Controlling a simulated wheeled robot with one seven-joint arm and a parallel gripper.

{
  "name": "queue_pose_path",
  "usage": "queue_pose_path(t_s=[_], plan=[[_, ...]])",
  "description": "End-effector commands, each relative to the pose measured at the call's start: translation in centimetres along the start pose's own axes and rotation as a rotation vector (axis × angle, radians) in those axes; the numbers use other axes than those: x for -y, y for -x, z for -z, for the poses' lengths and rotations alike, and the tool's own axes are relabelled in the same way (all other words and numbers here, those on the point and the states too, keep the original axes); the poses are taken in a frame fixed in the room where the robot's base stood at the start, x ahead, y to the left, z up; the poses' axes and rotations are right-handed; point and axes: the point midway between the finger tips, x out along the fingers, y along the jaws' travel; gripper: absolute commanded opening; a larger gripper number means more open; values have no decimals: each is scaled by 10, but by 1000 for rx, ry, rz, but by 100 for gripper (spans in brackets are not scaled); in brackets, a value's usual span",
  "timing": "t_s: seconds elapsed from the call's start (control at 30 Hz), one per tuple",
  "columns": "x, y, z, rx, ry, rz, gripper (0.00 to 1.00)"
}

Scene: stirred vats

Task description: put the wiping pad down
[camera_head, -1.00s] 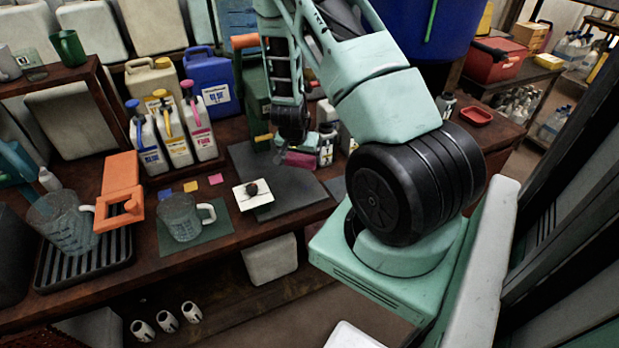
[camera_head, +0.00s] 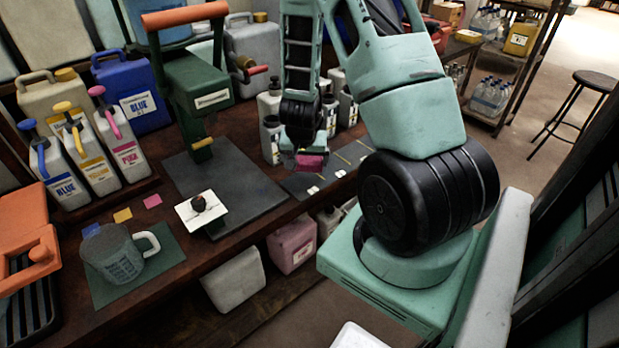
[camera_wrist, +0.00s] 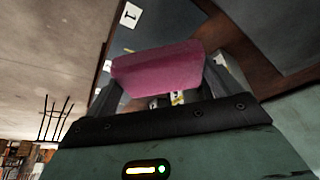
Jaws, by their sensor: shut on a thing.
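The wiping pad (camera_head: 312,162) is a pink block at the end of my arm in the head view. It fills the middle of the wrist view (camera_wrist: 157,70), between my gripper's fingers. My gripper (camera_head: 305,158) is shut on the pad. It holds the pad over the front part of the workbench, by a dark mat with yellow lines (camera_head: 301,188). I cannot tell how high the pad is above the bench.
White bottles (camera_head: 271,140) stand just behind and beside my gripper. A green press (camera_head: 197,85) stands on a dark mat to the left, near a white card with a dark knob (camera_head: 202,213). A clear jug (camera_head: 113,253) is further left.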

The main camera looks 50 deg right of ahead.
Motion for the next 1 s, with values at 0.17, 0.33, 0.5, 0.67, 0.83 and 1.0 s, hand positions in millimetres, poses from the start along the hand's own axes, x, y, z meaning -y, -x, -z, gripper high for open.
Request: queue_pose_path(t_s=[0.17,0.33,0.5,0.67,0.83,1.0], plan=[[0,-16,-6,0,-1,0,61],[0,-39,-16,2,-1,0,61],[1,-51,-21,-1,-2,1,61],[1,-51,-20,-2,-1,1,61],[1,-54,-22,-2,-1,1,61],[1,-54,-21,-2,-2,1,100]])
